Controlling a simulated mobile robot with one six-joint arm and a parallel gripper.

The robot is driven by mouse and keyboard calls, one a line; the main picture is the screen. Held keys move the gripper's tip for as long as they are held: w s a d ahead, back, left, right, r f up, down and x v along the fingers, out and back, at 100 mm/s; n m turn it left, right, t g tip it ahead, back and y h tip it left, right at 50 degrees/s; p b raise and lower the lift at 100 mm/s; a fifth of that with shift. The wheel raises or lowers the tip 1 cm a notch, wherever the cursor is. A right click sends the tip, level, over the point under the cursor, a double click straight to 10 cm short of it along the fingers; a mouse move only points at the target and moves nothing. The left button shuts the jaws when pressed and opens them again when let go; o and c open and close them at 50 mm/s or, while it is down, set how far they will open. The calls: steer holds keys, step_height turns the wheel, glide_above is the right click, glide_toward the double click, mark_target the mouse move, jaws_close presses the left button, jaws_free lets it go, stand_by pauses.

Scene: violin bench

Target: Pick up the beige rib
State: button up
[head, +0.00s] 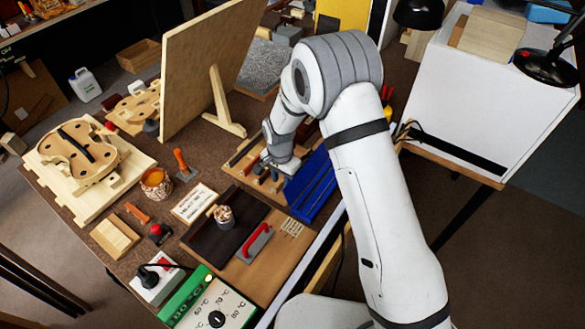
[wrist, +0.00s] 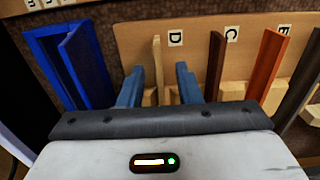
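The beige rib (wrist: 156,66) is a thin upright strip in a wooden rack (wrist: 138,36), beside the label D. It stands between the two blue-grey fingers of my gripper (wrist: 158,84) in the wrist view. The fingers are apart, with a visible gap on each side of the rib. In the head view my gripper (head: 277,165) is low over the rack, and I cannot make out the beige rib there.
A brown rib (wrist: 214,62), a reddish rib (wrist: 267,66) and a dark rib (wrist: 300,92) stand to the right in the rack. A blue holder (wrist: 80,62) is close on the left. A large wooden panel (head: 205,65) stands behind my gripper.

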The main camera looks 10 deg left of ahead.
steer(key=shift+f, duration=0.25)
steer(key=shift+c, duration=0.4)
jaws_close()
